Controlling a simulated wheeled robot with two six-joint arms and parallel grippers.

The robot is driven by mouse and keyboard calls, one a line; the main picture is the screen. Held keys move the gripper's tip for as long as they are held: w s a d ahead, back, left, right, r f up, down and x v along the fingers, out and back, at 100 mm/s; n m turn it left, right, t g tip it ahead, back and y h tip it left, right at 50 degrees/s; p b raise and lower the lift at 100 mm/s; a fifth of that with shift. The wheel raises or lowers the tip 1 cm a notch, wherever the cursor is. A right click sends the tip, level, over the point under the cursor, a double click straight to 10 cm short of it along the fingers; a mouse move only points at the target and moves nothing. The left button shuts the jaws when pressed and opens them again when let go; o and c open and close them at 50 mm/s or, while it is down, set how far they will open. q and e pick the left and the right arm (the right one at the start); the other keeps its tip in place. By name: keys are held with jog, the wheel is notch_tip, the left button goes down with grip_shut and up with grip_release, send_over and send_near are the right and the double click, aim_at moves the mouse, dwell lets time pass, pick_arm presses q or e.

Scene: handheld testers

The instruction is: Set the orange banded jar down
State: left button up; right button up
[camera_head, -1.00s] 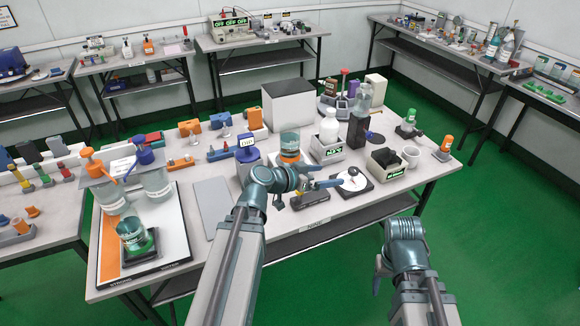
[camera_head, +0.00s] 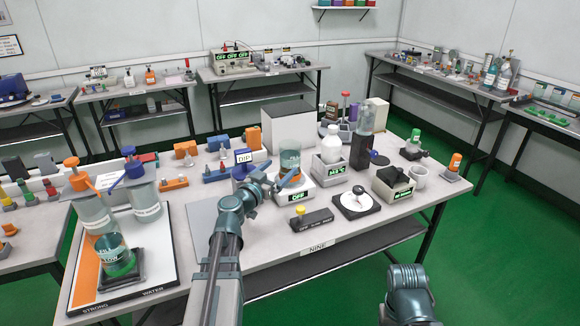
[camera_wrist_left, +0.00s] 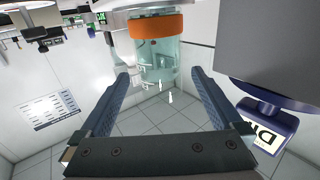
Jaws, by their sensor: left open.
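The orange banded jar (camera_head: 291,155) is a clear glass jar with an orange band near its base. It stands upright on a white bench device (camera_head: 303,197) with a green OFF display. In the left wrist view, which is upside down, the jar (camera_wrist_left: 156,55) shows ahead, between the two fingertips. My left gripper (camera_head: 277,179) is open in front of the jar, with its fingers spread and nothing held. In the left wrist view the open gripper (camera_wrist_left: 160,73) shows a clear gap inside the jaws. My right gripper is out of view.
A DIP-labelled blue-lidded container (camera_head: 243,157) stands just left of the jar. A white bottle (camera_head: 331,145) on a scale is to the right. A black switch bar (camera_head: 311,220) and a dial plate (camera_head: 357,204) lie in front. A pale box (camera_head: 286,122) stands behind.

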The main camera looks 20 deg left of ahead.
aim_at(290, 158)
pick_arm(q)
jog(key=shift+w+d, duration=0.15)
jog(key=shift+w, duration=0.85)
jog(key=w, duration=0.5)
jog(key=shift+w+d+r, duration=0.15)
jog(key=shift+d, duration=0.15)
jog(key=shift+c, duration=0.2)
grip_shut()
